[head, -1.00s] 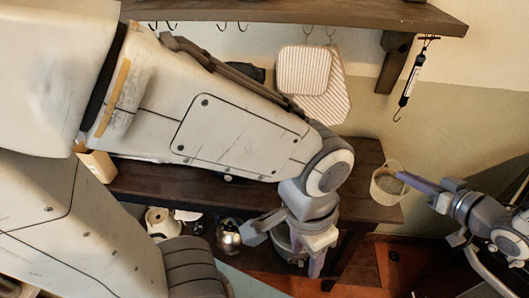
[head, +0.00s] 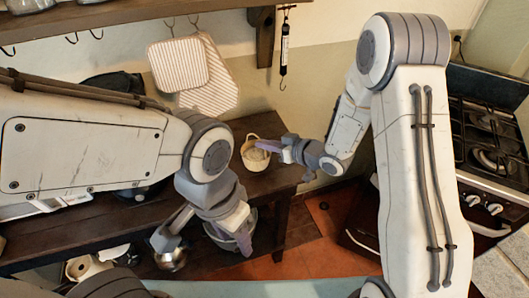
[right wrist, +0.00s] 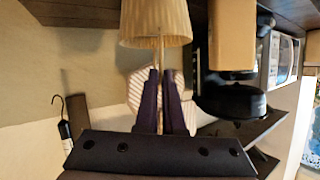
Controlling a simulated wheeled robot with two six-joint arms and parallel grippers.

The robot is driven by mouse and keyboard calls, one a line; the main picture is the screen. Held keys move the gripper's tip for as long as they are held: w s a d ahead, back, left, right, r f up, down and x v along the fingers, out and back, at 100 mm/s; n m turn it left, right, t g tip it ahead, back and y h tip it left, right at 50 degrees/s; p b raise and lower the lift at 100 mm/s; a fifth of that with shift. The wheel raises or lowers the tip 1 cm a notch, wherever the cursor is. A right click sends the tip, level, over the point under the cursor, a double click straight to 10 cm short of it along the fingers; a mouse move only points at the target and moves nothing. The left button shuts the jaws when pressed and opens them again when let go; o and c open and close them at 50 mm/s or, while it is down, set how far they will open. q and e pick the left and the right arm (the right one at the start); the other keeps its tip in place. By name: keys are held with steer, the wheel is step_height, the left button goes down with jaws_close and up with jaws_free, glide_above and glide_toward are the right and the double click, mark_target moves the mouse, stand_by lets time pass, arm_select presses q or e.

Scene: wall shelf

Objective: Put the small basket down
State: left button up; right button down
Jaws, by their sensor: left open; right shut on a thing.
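The small basket (head: 256,158) is pale with an arched handle. In the head view it is over the right end of the dark wooden bench (head: 136,220); I cannot tell whether its base touches the wood. My right gripper (head: 268,146) is shut on the basket's handle. In the right wrist view, which looks upside down, the basket (right wrist: 157,22) shows at the top, with its thin handle between the dark fingers (right wrist: 161,98). My left gripper (head: 207,238) is open and empty, pointing down in front of the bench.
Striped pot holders (head: 207,90) and a hanging scale (head: 284,45) are behind, under the wall shelf (head: 130,15). A metal kettle (head: 170,257) and a pot (head: 225,237) are lower down. A stove (head: 490,140) stands at the right.

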mark_target(265, 165)
step_height(265, 165, down, 4)
steer(key=shift+r+p, duration=0.1)
steer(key=shift+p, duration=0.25)
steer(key=shift+f, duration=0.35)
steer(key=c, duration=1)
jaws_free()
steer(key=shift+c, duration=0.2)
steer(key=shift+r, duration=0.1)
